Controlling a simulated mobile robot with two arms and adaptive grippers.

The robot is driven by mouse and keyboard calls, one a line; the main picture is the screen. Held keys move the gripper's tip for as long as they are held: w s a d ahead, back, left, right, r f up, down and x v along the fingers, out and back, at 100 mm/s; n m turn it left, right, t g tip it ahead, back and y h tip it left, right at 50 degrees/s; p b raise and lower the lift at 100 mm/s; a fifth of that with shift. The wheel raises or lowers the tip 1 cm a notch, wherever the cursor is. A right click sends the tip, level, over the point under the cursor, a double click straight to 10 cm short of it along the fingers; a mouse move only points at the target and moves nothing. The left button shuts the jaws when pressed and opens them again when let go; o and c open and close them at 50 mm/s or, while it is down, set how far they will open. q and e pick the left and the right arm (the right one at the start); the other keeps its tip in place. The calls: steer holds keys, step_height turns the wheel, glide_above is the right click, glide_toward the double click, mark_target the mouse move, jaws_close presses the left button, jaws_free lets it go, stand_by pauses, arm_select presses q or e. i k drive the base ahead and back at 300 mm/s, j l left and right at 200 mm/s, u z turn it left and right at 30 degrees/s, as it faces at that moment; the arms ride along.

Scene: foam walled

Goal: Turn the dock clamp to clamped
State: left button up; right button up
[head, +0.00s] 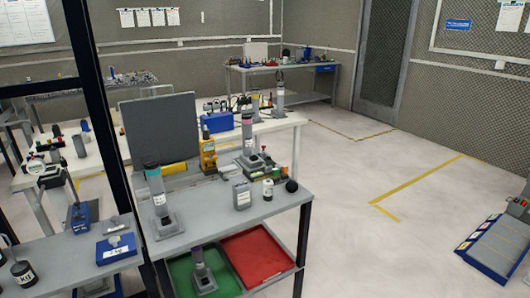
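I cannot tell for sure which thing is the dock clamp. Several grey dock-like stands with upright cylinders are in the head view. One with a teal band (155,180) stands at the left of the near grey bench (215,214). Another grey stand (201,272) is on the shelf below the near bench. Any clamp lever on them is too small to read. Neither of my grippers is in view.
The near bench also holds a grey canister (241,195), a small white-and-black bottle (267,189) and a black ball (291,186). A red tray (258,258) and green tray (181,272) lie below. A dark post (108,130) stands at left.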

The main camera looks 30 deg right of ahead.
mark_target(269, 157)
steer(key=i+l, duration=0.15)
steer(key=l, duration=0.15)
steer(key=i+l+u, duration=0.1)
steer(key=l, duration=0.2)
steer(key=i+l, duration=0.15)
steer(key=l, duration=0.15)
steer(key=i+l+u, duration=0.15)
steer(key=l, duration=0.15)
